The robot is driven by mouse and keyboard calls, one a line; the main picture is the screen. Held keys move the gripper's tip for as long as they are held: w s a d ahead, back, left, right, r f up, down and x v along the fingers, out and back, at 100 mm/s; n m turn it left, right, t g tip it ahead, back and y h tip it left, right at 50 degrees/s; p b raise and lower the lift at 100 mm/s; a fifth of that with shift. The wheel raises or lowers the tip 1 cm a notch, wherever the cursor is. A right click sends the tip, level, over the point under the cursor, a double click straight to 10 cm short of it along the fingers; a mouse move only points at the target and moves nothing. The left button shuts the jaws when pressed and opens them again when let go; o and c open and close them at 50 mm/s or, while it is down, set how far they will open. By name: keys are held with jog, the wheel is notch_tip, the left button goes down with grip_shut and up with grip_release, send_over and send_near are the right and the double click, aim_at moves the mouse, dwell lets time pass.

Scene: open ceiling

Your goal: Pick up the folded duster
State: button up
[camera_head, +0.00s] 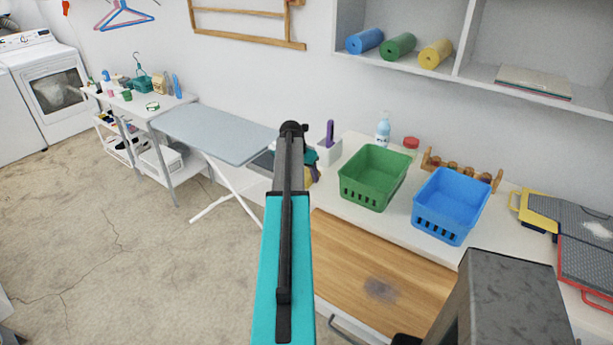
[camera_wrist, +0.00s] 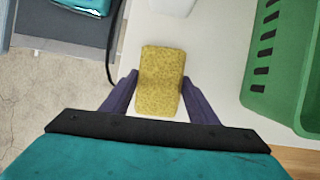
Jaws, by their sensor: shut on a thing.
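The folded duster (camera_wrist: 161,68) is a yellow, speckled, oblong pad in the wrist view. It lies between the two purple fingers of my gripper (camera_wrist: 160,80), which is shut on it. The far end of the duster sticks out past the fingertips. In the head view a small yellow patch of the duster (camera_head: 313,176) shows beside my arm, which hides most of the gripper. Whether the duster touches the white worktop (camera_wrist: 215,60) or hangs just above it, I cannot tell.
A green basket (camera_head: 372,178) stands close on the right, with a blue basket (camera_head: 451,205) beyond it. A white holder with a purple handle (camera_head: 328,150) stands just behind. An ironing board (camera_head: 215,132) is to the left. A wooden board (camera_head: 375,275) lies in front.

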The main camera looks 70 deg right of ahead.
aim_at(309, 173)
jog(key=shift+r, duration=0.1)
jog(key=shift+r+b, duration=0.85)
jog(key=shift+r, duration=0.55)
jog(key=shift+s+a+r, duration=0.15)
jog(key=shift+a+r, duration=0.05)
jog(key=s+a+r+b, duration=0.1)
jog(key=s+a+b, duration=0.3)
jog(key=s+a, duration=0.5)
jog(key=a, duration=0.3)
jog(key=shift+s+a+r+b, duration=0.15)
jog(key=shift+a+r+b, duration=0.1)
jog(key=shift+b, duration=0.05)
